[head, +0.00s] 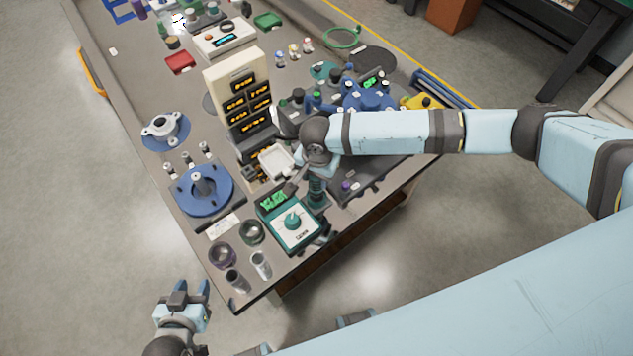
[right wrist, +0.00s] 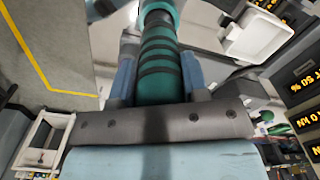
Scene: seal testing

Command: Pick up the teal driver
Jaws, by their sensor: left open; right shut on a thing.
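The teal driver (right wrist: 160,60), a ribbed teal handle with dark bands, sits between the two blue fingers of my right gripper (right wrist: 158,80) in the right wrist view. The fingers are shut on it from both sides. In the head view the driver (head: 317,190) shows upright below my right wrist, beside the teal dial box (head: 293,226). My arm hides its upper part, and I cannot tell whether its lower end touches the table. My left gripper (head: 190,288) is open and empty, off the table's front left corner.
A tall cream panel with several amber displays (head: 237,72) stands left of my right arm. A white tray (head: 276,160) lies close to the gripper. Metal and clear cups (head: 251,232) stand at the near corner. A blue round fixture (head: 203,188) is at the left.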

